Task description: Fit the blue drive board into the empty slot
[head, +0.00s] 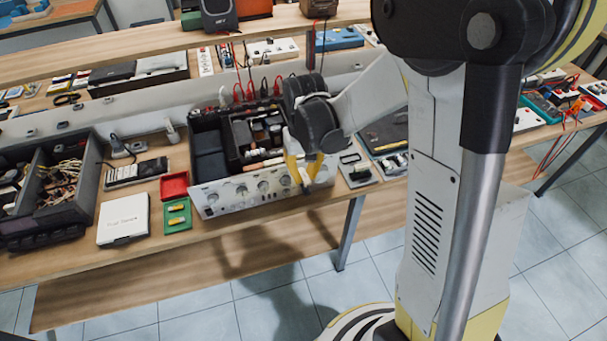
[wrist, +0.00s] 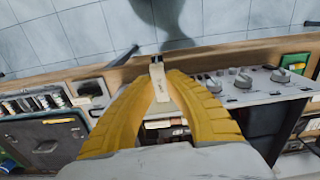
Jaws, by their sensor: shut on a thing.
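My gripper (head: 305,180) has yellow fingers pointing down at the right end of the open hi-fi (head: 222,194), by its silver front panel. In the wrist view the fingertips (wrist: 160,82) are closed around a small pale part (wrist: 158,70) with a dark end. The hi-fi's knobbed panel also shows in the wrist view (wrist: 240,82). I cannot make out the empty slot among the modules inside the case.
Left of the hi-fi are a red tray (head: 174,186), a green tray (head: 178,228) with yellow parts and a white box (head: 122,219). A dark divided crate (head: 50,215) stands farther left. A dark flat device (head: 385,130) lies to the right. Clear floor lies before the bench.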

